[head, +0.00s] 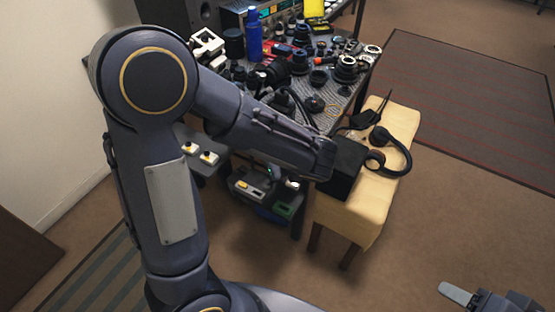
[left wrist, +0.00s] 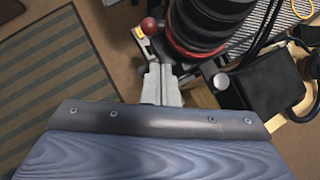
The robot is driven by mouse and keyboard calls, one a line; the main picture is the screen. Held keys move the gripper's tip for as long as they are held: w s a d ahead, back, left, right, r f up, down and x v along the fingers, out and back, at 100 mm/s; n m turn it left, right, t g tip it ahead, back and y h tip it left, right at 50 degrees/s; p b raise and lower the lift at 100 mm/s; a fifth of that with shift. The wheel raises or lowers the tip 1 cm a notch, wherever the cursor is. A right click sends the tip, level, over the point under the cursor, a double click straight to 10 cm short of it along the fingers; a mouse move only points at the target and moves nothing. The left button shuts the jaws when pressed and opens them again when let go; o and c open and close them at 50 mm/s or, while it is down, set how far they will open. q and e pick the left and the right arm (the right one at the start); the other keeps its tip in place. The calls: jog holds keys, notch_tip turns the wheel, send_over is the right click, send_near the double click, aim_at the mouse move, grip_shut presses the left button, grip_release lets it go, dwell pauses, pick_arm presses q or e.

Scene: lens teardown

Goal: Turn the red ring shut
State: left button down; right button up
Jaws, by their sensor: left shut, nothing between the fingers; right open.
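A thin red ring (left wrist: 190,50) runs around the lower part of a black ribbed, stacked cylinder (left wrist: 208,20) at the top middle of the left wrist view. My left gripper (left wrist: 161,88) is shut and empty, with its pale grey fingers together just left of and below the ring. I cannot tell whether the fingertips touch the cylinder. In the head view my left arm reaches across towards the bench and I cannot make out its fingers or the red ring. My right gripper (head: 482,298) is open at the lower right corner, over the floor and far from the bench.
The bench (head: 345,101) is crowded with lens parts, a blue bottle (head: 254,41) and instruments. A pale wooden stool (head: 385,187) beside it holds a black box (head: 345,168) and headphones (head: 393,152). A red ball (left wrist: 150,26) is near my left fingers. Open floor lies to the right.

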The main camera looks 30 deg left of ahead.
pick_arm(q)
jog(key=s+p+v, duration=0.1)
jog(key=v, duration=1)
jog(key=shift+f, duration=0.25)
jog(key=shift+s, duration=0.15)
